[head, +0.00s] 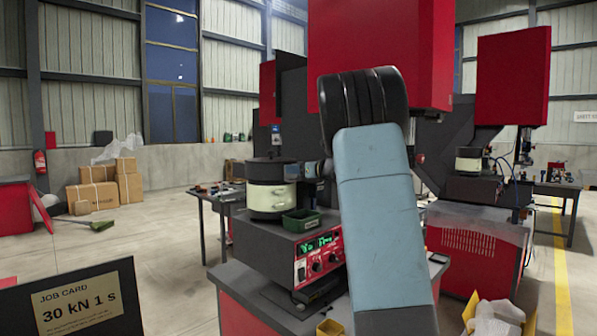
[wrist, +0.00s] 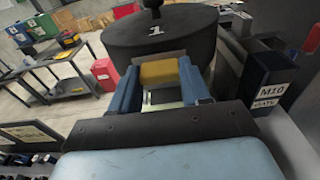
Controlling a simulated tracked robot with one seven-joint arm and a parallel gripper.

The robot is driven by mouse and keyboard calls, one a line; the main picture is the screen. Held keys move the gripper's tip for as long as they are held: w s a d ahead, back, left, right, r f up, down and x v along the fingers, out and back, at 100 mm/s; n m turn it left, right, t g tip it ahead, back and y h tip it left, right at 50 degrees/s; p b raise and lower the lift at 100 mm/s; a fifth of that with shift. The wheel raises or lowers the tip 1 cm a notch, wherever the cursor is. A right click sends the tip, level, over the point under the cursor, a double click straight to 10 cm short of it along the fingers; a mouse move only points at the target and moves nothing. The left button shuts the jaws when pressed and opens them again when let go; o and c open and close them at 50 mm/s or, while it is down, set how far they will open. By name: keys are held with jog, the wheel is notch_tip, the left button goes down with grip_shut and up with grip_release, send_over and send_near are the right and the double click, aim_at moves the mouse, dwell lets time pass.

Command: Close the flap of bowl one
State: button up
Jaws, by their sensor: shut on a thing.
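The yellow piece looks like the flap's grip; how far the flap stands open I cannot tell. In the head view a bowl with a dark top and cream sides (head: 270,197) stands on a dark feeder unit, left of my arm, which largely hides my gripper.
A dark box labelled M10 GATE (wrist: 274,80) stands close on the right in the wrist view. A green tray (head: 301,221) and a red control box with a lit display (head: 318,256) sit by the feeder. Open floor lies to the left.

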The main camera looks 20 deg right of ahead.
dwell(0.4)
jog(key=o, duration=1.1)
jog(key=shift+c, duration=0.2)
jog(key=v, duration=1.3)
jog(key=shift+s+d+r, duration=0.2)
jog(key=shift+s+r, duration=0.05)
